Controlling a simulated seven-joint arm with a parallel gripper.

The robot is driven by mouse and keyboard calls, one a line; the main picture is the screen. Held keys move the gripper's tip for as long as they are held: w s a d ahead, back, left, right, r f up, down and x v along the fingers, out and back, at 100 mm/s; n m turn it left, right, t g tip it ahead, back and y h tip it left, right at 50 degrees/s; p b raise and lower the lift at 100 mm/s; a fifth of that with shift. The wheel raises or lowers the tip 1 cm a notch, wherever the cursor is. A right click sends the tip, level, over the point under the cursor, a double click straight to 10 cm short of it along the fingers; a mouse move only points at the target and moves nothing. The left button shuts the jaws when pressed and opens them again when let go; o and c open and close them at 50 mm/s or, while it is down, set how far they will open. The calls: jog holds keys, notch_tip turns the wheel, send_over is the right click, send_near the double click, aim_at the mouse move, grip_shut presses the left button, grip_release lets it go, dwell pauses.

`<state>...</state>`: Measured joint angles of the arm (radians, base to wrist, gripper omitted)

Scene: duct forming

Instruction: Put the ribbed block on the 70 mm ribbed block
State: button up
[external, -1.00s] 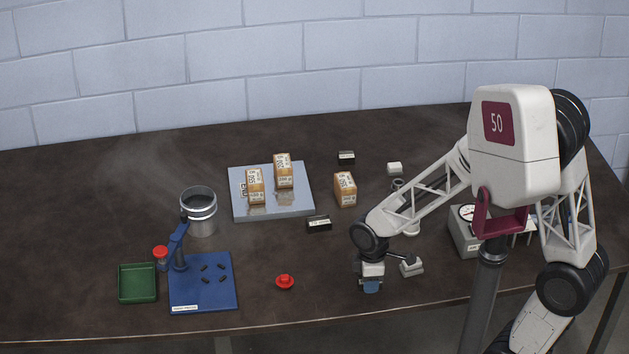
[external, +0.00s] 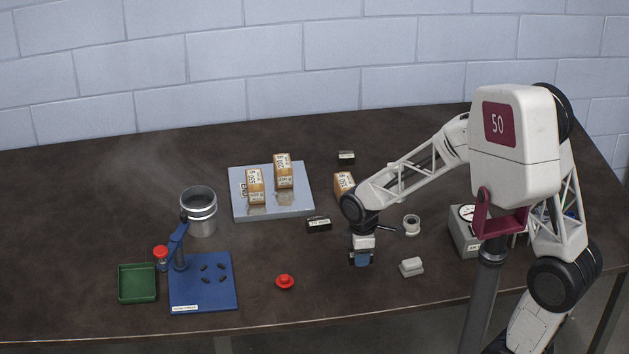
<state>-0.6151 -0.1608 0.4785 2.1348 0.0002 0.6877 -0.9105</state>
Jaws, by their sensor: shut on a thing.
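My gripper (external: 362,259) points down above the front right of the table. It is shut on a small bluish piece (external: 362,261), which I take to be the ribbed block. Its ribs are too small to make out, and the jaws partly cover it. A pale grey stepped block (external: 411,268) sits on the table just right of my gripper, apart from it. It may be the 70 mm ribbed block, but I can read no size on it.
A pale ring (external: 412,225) stands behind the grey block. Orange-and-white cartons stand on a grey plate (external: 297,206); another carton (external: 343,183) is partly behind my arm. A black labelled block (external: 318,223), red knobbed piece (external: 285,282), blue stand base (external: 190,290), green tray (external: 138,268) and metal cylinder (external: 201,218) lie left.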

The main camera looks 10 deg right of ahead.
jog(key=w+r, duration=0.1)
jog(key=w, duration=0.7)
jog(key=shift+d+r+n, duration=0.25)
jog(key=shift+r+n, duration=0.05)
jog(key=shift+w, duration=0.15)
send_over(319, 220)
jog(key=shift+f, duration=0.75)
jog(key=shift+f, duration=1.75)
jog(key=shift+f, duration=0.15)
jog(key=o, duration=1.1)
jog(key=shift+o, duration=0.2)
